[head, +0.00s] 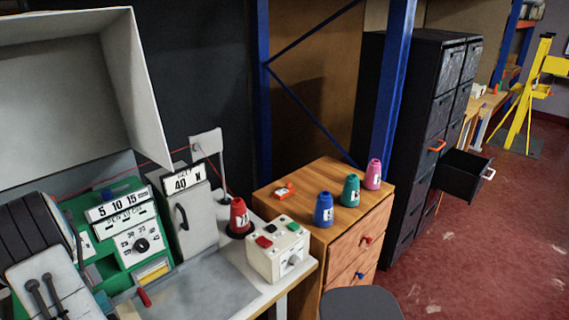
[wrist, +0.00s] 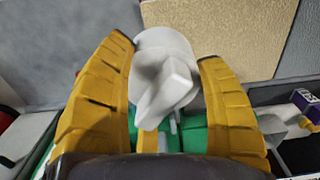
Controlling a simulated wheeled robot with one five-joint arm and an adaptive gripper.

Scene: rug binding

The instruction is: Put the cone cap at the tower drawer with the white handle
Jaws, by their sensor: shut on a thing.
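In the wrist view, my gripper (wrist: 166,55) has its two yellow fingers on either side of a pale grey piece (wrist: 165,85). The piece has a round part and a wedge-shaped part, and I cannot tell whether it is the cone cap. The dark drawer tower (head: 412,125) stands at the right in the head view. Its drawer with the white handle (head: 490,174) is pulled out to the right. An orange-red handle (head: 437,146) is on a shut drawer front.
A wooden cabinet (head: 322,175) bears blue (head: 323,209), teal (head: 350,190) and pink (head: 373,174) cones. A red cone (head: 239,217) stands by the white switch box (head: 278,249). A green machine (head: 130,235) is at left. A blue post (head: 391,85) rises before the tower. Red floor (head: 480,255) is clear.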

